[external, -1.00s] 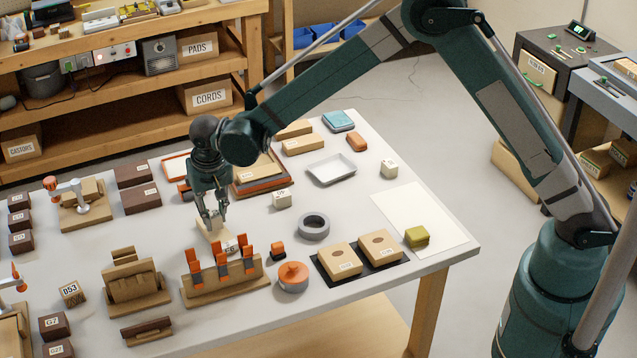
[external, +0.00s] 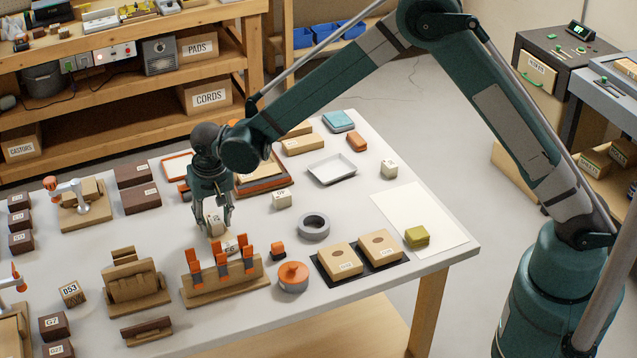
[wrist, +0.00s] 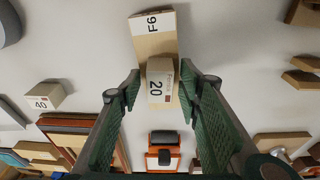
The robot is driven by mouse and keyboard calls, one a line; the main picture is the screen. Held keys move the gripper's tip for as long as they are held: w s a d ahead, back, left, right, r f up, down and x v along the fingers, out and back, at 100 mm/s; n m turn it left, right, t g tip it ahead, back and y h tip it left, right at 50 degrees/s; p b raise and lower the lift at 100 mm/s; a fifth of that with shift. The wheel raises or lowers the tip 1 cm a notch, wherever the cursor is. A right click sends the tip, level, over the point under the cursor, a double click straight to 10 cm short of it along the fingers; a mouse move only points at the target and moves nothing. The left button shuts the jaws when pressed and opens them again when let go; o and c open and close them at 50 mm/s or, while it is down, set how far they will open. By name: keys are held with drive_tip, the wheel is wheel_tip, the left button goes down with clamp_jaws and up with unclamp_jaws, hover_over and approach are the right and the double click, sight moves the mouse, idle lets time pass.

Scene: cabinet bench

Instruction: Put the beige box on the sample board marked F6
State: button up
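The beige box (wrist: 160,88), labelled 20, sits on the pale wooden sample board (wrist: 155,43) marked F6. It lies over the part of the board away from the F6 label. My gripper (wrist: 160,84) is open, with a finger on each side of the box and a small gap to each. In the external view the box (external: 215,225) shows between the fingers of my gripper (external: 216,224), and the F6 label (external: 232,248) shows in front of it. The underside of the box is hidden.
A wooden rack with orange clips (external: 222,275) stands close in front of the board. Small white boxes (external: 282,199), a grey ring (external: 314,227) and an orange-lidded pot (external: 293,277) are to the right. Stacked orange and brown trays (external: 262,181) lie behind.

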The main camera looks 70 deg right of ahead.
sight(219, 223)
drive_tip(key=shift+r, duration=0.15)
wheel_tip(219, 223, up, 12)
drive_tip(key=s+a+p, duration=0.1)
drive_tip(key=shift+s+a, duration=0.15)
idle(0.5)
idle(0.6)
drive_tip(key=s+d+r+n+t, duration=0.2)
drive_tip(key=s+r, duration=0.8)
drive_tip(key=s, duration=0.2)
drive_tip(key=s+d+r+n+t, duration=0.1)
drive_tip(key=s+d+r+n, duration=0.15)
drive_tip(key=s+r, duration=0.95)
drive_tip(key=s+d+f+n+t, duration=0.1)
drive_tip(key=s+n, duration=0.1)
drive_tip(key=s, duration=1.1)
drive_tip(key=s+f+n+t+y, duration=0.1)
drive_tip(key=s+f+n+t, duration=0.1)
drive_tip(key=s, duration=1.1)
drive_tip(key=shift+s+d+f, duration=0.2)
drive_tip(key=shift+d, duration=0.2)
